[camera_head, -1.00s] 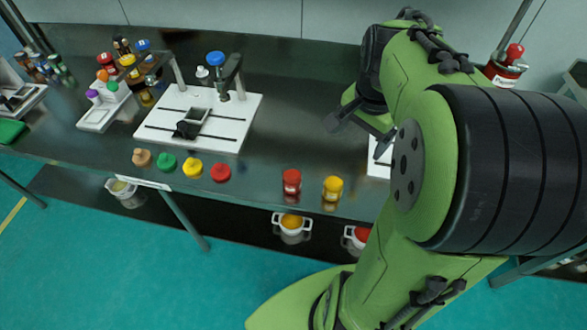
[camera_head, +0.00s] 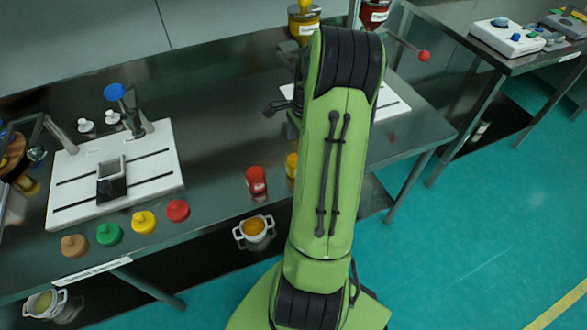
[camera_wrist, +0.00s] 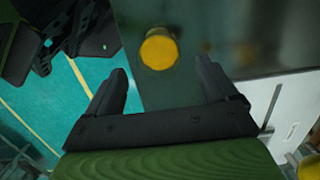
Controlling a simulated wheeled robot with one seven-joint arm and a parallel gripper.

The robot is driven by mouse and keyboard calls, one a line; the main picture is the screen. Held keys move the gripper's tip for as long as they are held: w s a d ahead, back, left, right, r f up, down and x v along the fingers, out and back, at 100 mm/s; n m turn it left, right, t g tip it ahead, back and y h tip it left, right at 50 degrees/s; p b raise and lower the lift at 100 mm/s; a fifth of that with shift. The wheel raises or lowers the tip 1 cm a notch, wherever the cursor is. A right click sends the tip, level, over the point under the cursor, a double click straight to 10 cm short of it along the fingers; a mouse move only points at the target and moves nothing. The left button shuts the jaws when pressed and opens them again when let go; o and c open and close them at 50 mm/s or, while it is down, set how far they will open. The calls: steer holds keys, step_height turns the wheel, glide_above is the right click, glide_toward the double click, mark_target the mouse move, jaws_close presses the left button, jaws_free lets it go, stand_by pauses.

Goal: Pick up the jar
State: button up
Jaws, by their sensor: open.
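A jar with a yellow lid (camera_head: 291,165) stands near the front edge of the dark bench, partly hidden behind my arm. In the wrist view, the yellow jar (camera_wrist: 158,50) lies beyond my open, empty gripper (camera_wrist: 162,68), roughly in line with the gap between the fingers and apart from them. A red jar (camera_head: 256,180) stands upright just left of the yellow one. In the head view, part of my gripper (camera_head: 278,106) shows above the bench beside my arm. The rest of it is hidden by the arm.
A white sieve stand (camera_head: 60,205) is on the left. Brown, green, yellow and red lids (camera_head: 178,210) lie along the bench front. A white plate (camera_head: 394,107) lies right of my arm. A white pot (camera_head: 254,230) sits below the bench edge.

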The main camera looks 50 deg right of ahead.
mark_target(295, 163)
steer(key=f+b, duration=0.1)
steer(key=f, duration=0.4)
steer(key=a+f+b, duration=0.1)
steer(key=f, duration=0.2)
steer(key=shift+w+f+b, duration=0.25)
steer(key=shift+w+b, duration=0.05)
steer(key=shift+b, duration=0.05)
steer(key=shift+r, duration=0.1)
steer(key=shift+c, duration=0.3)
steer(key=c, duration=1)
step_height(295, 163, up, 10)
steer(key=p, duration=0.3)
steer(key=shift+a, duration=0.1)
